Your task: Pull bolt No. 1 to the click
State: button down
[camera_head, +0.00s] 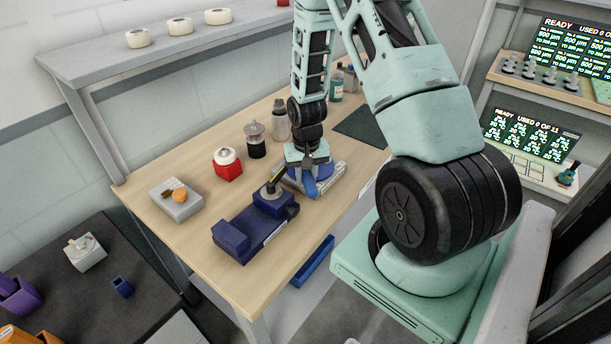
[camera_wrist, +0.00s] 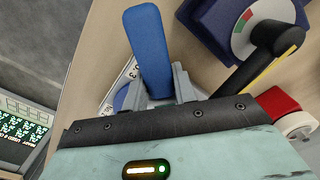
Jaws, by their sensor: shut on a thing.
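My gripper (camera_head: 307,163) is over the wooden bench; its two fingers also show in the wrist view (camera_wrist: 160,86). They are shut on a blue handle (camera_wrist: 148,45) that sticks out beyond them. The handle (camera_head: 311,188) belongs to, or lies over, a grey base with a blue disc (camera_head: 327,178); a white part with markings (camera_wrist: 113,97) shows beneath it. Beside it on the left stands a dark blue fixture (camera_head: 232,238), with a red-green dial (camera_wrist: 247,38) and a black lever with a yellow stripe (camera_wrist: 274,42). I cannot make out a bolt or its number.
A grey box with an orange knob (camera_head: 179,196), a red block with a white top (camera_head: 228,168) and bottles (camera_head: 281,122) stand on the bench (camera_head: 200,235). Screens (camera_head: 533,138) are at right. Bare wood lies left of the fixture.

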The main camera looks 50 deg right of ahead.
jog(key=shift+r+p, duration=2.45)
jog(key=shift+r, duration=0.75)
jog(key=shift+f, duration=0.1)
